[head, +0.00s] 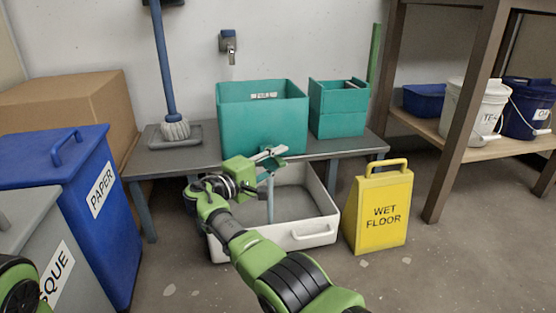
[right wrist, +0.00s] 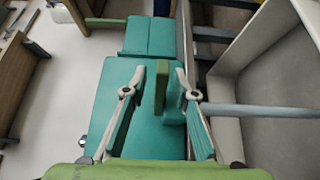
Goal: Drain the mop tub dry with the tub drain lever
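The mop tub, a teal box with a small white label (head: 262,115), stands on a low grey bench. It fills the middle of the right wrist view (right wrist: 105,85). The drain lever, a green bar (right wrist: 162,85), projects from a teal block at the tub's front. My right gripper (head: 271,153) is at the tub's low front edge and largely hides the lever in the head view. In the right wrist view its two fingers (right wrist: 160,75) are apart, with the lever between them, nearer the right finger. The tub's inside is hidden. My left gripper is out of view.
A white basin (head: 312,236) lies below, with a grey-blue column (head: 270,198), pipe or water, reaching into it. A yellow wet-floor sign (head: 382,215) stands right. A smaller teal bin (head: 338,107), mop (head: 174,128) and blue paper bin (head: 85,205) flank the tub.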

